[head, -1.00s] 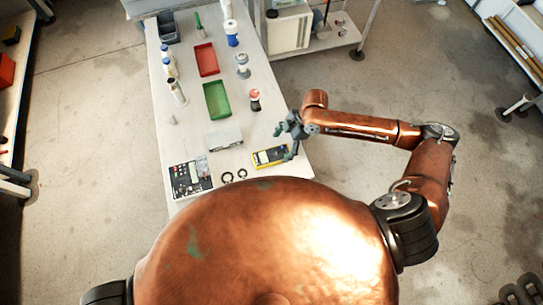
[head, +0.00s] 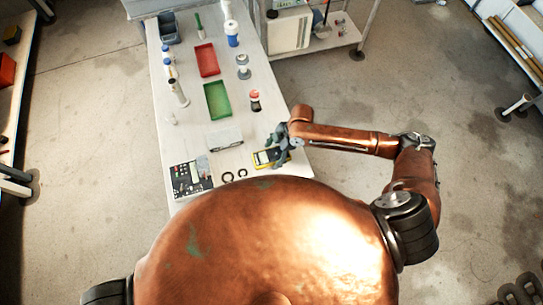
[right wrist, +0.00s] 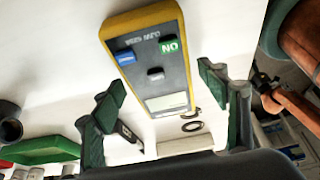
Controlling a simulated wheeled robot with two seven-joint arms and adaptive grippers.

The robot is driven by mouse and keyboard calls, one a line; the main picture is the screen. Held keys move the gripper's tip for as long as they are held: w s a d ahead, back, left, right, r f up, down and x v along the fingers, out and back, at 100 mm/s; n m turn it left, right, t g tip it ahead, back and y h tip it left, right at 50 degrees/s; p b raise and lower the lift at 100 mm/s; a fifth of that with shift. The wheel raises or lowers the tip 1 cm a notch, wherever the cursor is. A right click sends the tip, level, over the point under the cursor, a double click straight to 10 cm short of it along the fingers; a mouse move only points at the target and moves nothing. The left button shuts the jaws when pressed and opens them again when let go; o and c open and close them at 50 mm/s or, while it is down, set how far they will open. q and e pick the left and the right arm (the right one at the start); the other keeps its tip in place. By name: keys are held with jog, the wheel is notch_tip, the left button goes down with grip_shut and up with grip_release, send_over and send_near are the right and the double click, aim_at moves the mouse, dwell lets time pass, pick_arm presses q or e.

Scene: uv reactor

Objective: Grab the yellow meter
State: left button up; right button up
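The yellow meter (head: 267,157) lies flat on the white table near its front right corner. In the right wrist view the meter (right wrist: 152,62) has a yellow rim, a dark face, a green and a blue button and a small screen. My right gripper (head: 278,146) is over the meter in the head view. In the right wrist view its two green-padded fingers (right wrist: 160,100) are spread wide, with the meter's screen end between them and a gap on each side. Nothing is held. My left gripper is not in view.
On the white table (head: 190,133), a green tray (head: 217,99), a red tray (head: 207,60) and several bottles stand farther back.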

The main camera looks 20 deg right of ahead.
jog(key=c, duration=1.2)
jog(key=shift+r, duration=0.1)
